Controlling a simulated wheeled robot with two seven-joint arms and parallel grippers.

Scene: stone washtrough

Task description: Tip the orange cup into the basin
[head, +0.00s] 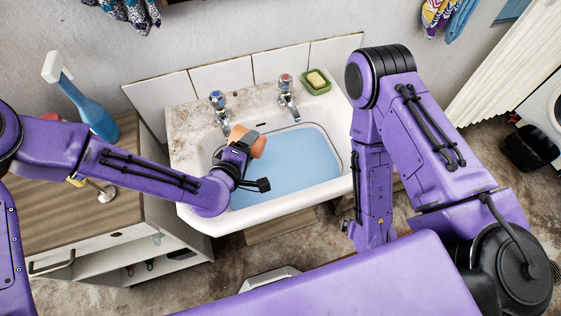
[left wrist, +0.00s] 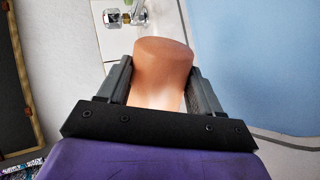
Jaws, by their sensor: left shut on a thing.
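The orange cup (head: 258,146) is held over the left part of the basin (head: 330,188), which has blue water (head: 297,160) in it. My left gripper (head: 247,140) is shut on the cup. In the left wrist view the cup (left wrist: 163,60) sits between the two fingers (left wrist: 163,88), its end facing away from the wrist. In the head view the cup looks tilted, partly hidden by the gripper; its inside does not show. The right arm hangs down at the basin's right side; its gripper is out of view.
Two taps (head: 219,105) (head: 287,90) stand at the basin's back edge. A green soap dish (head: 316,82) with a yellow block sits at the back right corner. Water right of the gripper is clear.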

